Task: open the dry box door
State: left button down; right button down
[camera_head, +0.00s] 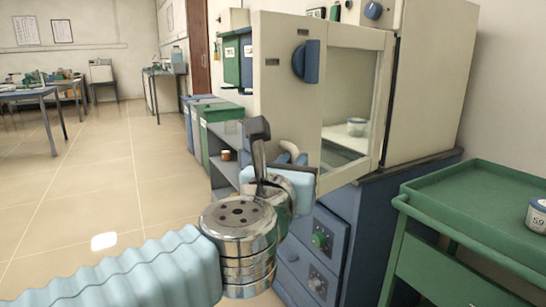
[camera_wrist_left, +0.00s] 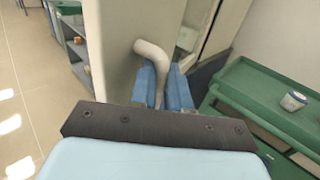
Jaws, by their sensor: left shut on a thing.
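The dry box is a cream cabinet (camera_head: 430,90) on a blue base unit. Its cream door panel (camera_head: 275,100) carries a dark blue knob (camera_head: 305,61) and a pale bent handle (camera_wrist_left: 152,60). The panel stands at an angle to the framed front, where the pale interior with a small jar (camera_head: 357,127) shows; I cannot tell whether glass covers it. My left gripper (camera_head: 272,182) is at the panel's lower part. In the left wrist view its blue fingers (camera_wrist_left: 160,88) are shut around the handle. My right gripper is not in view.
A green cart (camera_head: 480,205) with a labelled jar (camera_head: 537,215) stands at the right. Green and blue bins (camera_head: 215,125) and a grey shelf stand behind at the left. Open tiled floor (camera_head: 100,190) lies to the left.

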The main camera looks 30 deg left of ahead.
pick_arm(q)
jog(key=shift+d, duration=0.75)
jog(key=c, duration=1.1)
grip_release()
jog(key=shift+w+f, duration=0.1)
jog(key=shift+w, duration=0.05)
jog(key=shift+a, duration=0.1)
jog(key=s+d+p, duration=0.1)
jog(key=s+d, duration=0.1)
jog(key=s, duration=1.1)
jog(key=shift+s+d+p, duration=0.3)
jog(key=shift+d+p, duration=0.05)
jog(key=shift+d, duration=0.05)
